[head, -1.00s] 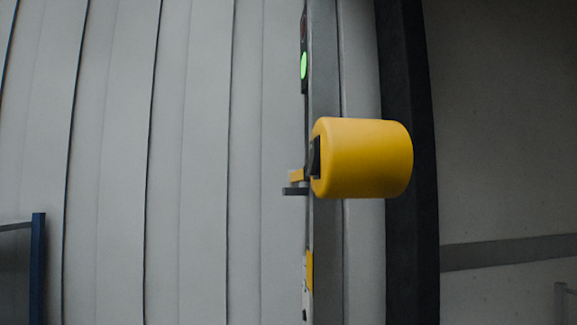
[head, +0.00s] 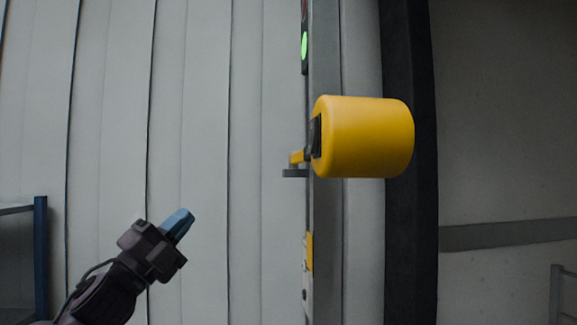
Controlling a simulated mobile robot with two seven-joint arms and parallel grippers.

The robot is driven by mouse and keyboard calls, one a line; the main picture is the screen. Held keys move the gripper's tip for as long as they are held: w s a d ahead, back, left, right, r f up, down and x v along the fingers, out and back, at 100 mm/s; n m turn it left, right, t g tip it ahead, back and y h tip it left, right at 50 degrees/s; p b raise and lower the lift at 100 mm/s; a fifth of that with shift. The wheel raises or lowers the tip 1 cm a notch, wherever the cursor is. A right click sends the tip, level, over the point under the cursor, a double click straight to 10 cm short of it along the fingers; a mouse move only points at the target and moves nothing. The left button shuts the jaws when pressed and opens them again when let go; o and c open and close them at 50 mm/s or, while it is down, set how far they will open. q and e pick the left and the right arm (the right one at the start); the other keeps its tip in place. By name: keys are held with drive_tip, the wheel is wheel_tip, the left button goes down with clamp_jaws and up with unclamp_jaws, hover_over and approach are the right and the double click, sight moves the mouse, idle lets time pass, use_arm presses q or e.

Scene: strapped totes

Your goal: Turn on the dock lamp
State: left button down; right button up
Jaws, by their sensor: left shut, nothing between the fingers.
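The dock lamp (head: 363,137) is a yellow cylinder on a short yellow arm, fixed to a grey post in the middle of the head view. A dark part sits at its left end; I see no glow from it. My left gripper (head: 179,224) is at the lower left, below and left of the lamp and well apart from it. Its blue fingers are shut with nothing in them. My right gripper is not in view.
A signal with a green light (head: 304,46) is on the post above the lamp. A small yellow and white plate (head: 308,262) is lower on the post. A blue frame (head: 40,258) stands at far left. A dark vertical strip (head: 409,240) runs behind the lamp.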

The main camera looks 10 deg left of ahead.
use_arm(q)
drive_tip(key=s+d+r+m+g+h, duration=0.35)
drive_tip(key=s+r+m+g, duration=0.6)
drive_tip(key=m, duration=0.75)
drive_tip(key=s+d+r+m+g+h, duration=0.2)
drive_tip(key=s+d+r+m+g, duration=0.2)
drive_tip(key=s+r+m+g, duration=1)
drive_tip(key=w+f+m+t+y, duration=0.5)
drive_tip(key=f+m, duration=0.5)
drive_tip(key=m, duration=0.2)
drive_tip(key=w+t, duration=0.1)
drive_tip(key=w, duration=0.1)
drive_tip(key=shift+w+a+f+t, duration=0.15)
drive_tip(key=shift+w+a+t, duration=0.15)
drive_tip(key=shift+t, duration=0.05)
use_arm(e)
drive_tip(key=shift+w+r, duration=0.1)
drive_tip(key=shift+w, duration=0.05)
